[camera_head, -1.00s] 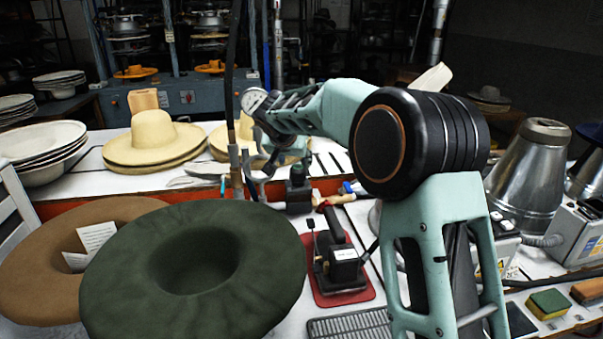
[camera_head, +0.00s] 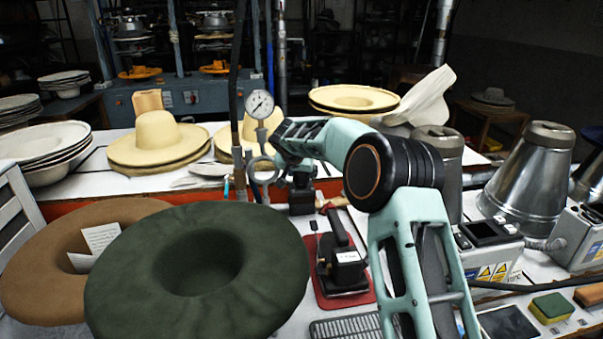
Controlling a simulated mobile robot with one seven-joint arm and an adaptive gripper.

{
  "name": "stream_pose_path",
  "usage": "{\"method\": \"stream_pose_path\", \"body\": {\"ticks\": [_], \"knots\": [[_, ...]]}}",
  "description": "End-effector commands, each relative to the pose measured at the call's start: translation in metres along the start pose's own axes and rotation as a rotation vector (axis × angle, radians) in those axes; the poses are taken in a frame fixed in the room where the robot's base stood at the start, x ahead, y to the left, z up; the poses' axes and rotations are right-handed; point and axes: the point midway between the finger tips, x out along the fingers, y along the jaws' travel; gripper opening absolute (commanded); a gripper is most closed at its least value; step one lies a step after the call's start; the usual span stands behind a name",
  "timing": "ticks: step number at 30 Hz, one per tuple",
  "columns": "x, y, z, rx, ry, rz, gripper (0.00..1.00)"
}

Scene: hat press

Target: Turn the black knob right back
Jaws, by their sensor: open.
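The black knob appears to be at the top of this fitting, close to the gripper. I cannot tell whether they touch or which way the knob is turned.
A round gauge (camera_head: 259,104) on a pipe stands beside the gripper. A black iron (camera_head: 342,262) rests on a red mat (camera_head: 327,298) in front. A green hat (camera_head: 110,285) and a brown hat (camera_head: 30,275) fill the left front. A metal cone (camera_head: 530,180) stands at right.

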Motion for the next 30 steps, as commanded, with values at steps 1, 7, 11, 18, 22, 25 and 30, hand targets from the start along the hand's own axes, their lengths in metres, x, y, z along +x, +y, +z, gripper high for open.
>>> {"method": "stream_pose_path", "body": {"ticks": [1,7,11,18,22,25,30], "knots": [[0.0,0.0,0.0,0.0,0.0,0.0,0.44],[-0.0001,0.0,0.0001,0.0,0.0,0.0,0.28],[-0.0002,-0.0002,0.0001,0.0,0.0,-0.001,0.14],[-0.0009,0.0001,-0.0008,-0.011,-0.001,-0.015,0.12],[-0.0013,0.0008,-0.0013,-0.043,-0.003,-0.045,0.12],[-0.002,0.0013,-0.0022,-0.082,-0.005,-0.083,0.12],[-0.0039,0.0011,-0.0041,-0.164,-0.011,-0.17,0.12]]}}
